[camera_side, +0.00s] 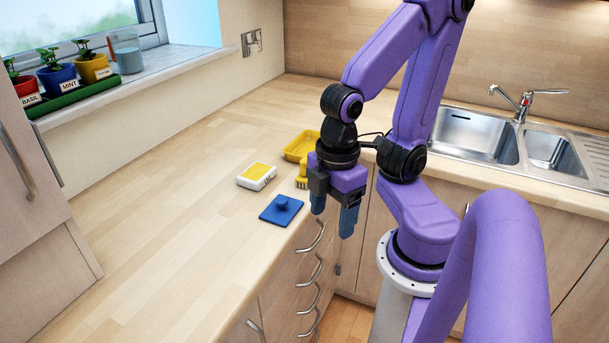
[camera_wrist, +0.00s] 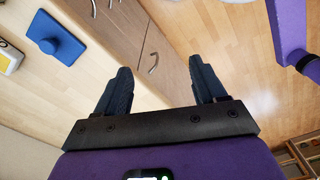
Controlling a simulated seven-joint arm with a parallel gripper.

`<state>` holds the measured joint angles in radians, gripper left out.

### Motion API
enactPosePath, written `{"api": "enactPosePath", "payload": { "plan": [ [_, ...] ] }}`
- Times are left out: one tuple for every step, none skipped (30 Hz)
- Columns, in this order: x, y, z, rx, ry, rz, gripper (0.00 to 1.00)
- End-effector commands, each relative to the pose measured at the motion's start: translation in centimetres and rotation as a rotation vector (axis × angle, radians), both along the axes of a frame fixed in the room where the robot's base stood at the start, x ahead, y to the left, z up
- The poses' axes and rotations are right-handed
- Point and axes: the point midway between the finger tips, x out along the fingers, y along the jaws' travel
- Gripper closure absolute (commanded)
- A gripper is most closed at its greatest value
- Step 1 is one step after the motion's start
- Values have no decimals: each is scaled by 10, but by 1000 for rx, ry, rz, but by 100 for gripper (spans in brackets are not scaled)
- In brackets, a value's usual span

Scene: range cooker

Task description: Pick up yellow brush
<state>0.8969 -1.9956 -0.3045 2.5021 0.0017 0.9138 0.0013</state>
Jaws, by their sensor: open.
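The yellow brush (camera_side: 302,174) stands on the worktop near its front edge in the side view, partly hidden behind my gripper. Its handle is yellow and its lower part looks like bristles. My gripper (camera_side: 333,222) points down with its blue fingers apart and nothing between them. It hangs just off the front edge of the worktop, in front of the drawers, to the right of the brush. In the wrist view my gripper (camera_wrist: 160,85) is open over the drawer fronts and floor, and the brush is not in that view.
A blue lidded plate with a knob (camera_side: 282,209), a white box with a yellow top (camera_side: 257,176) and a yellow tray (camera_side: 301,146) lie close by on the worktop (camera_side: 170,220). The sink (camera_side: 475,135) is at right. The worktop's left part is clear.

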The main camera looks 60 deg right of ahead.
Motion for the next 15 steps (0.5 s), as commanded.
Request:
{"api": "enactPosePath", "payload": {
  "plan": [
    [2, 0, 0, 0, -1, -12, 30],
    [3, 0, 1, -1, -1, -27, 30],
    [7, -1, 1, -1, -2, -55, 30],
    [10, -1, 2, -1, -3, -87, 30],
    [15, -2, 3, -1, -4, -125, 30],
    [22, -4, 4, -2, -6, -188, 30],
    [28, -5, 5, -3, -8, -243, 30],
    [35, -7, 6, -3, -9, -303, 30],
    [45, -10, 8, -4, -13, -389, 30],
    [52, -13, 10, -4, -16, -455, 30],
    [60, -16, 11, -6, -19, -522, 30],
    [69, -21, 13, -8, -21, -611, 30],
    [76, -24, 14, -9, -24, -677, 30],
    [83, -28, 16, -9, -26, -743, 30],
    [92, -34, 18, -9, -31, -830, 30]
  ]
}}
